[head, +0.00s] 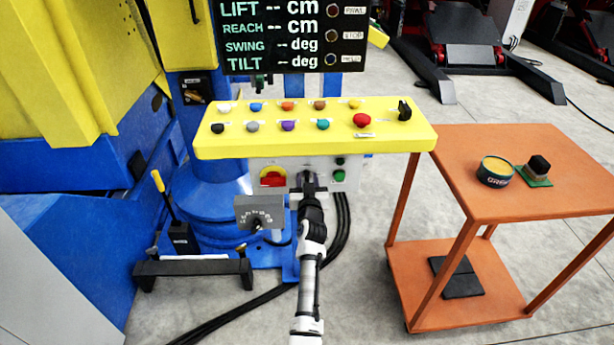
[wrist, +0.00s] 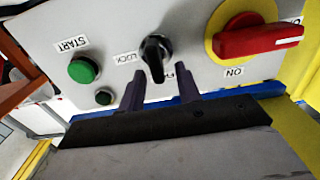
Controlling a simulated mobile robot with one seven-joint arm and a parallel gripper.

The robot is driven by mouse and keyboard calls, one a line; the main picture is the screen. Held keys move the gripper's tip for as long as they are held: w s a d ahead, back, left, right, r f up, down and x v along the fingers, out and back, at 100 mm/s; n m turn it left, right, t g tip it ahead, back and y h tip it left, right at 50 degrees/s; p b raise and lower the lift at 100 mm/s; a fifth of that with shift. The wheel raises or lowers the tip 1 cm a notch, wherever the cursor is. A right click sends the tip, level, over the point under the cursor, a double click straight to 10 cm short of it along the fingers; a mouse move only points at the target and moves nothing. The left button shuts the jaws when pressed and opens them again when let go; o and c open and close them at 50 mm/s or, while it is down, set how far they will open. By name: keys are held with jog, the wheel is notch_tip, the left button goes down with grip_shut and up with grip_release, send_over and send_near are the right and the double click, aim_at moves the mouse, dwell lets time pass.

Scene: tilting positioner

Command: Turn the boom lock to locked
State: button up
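The boom lock is a black rotary knob (wrist: 155,55) on a light grey panel in the wrist view. A LOCK label (wrist: 125,58) is beside it on the left. Another label under it is partly hidden by a finger. The knob's long grip runs roughly up and down in the picture. My gripper (wrist: 160,78) is open, with its two dark fingers at either side of the knob's lower end; I cannot tell whether they touch it. In the head view my gripper (head: 310,187) reaches up to the panel under the yellow console, hiding the knob.
A red switch on a yellow plate (wrist: 258,38) is right of the knob in the wrist view. Green START buttons (wrist: 83,69) are left. The yellow button console (head: 300,143) overhangs the panel. A grey dial box (head: 260,211) stands left of my gripper; an orange cart (head: 470,210) stands right.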

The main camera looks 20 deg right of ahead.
jog(key=shift+w+d, duration=0.2)
jog(key=shift+w, duration=0.45)
jog(key=shift+c, duration=0.2)
grip_shut()
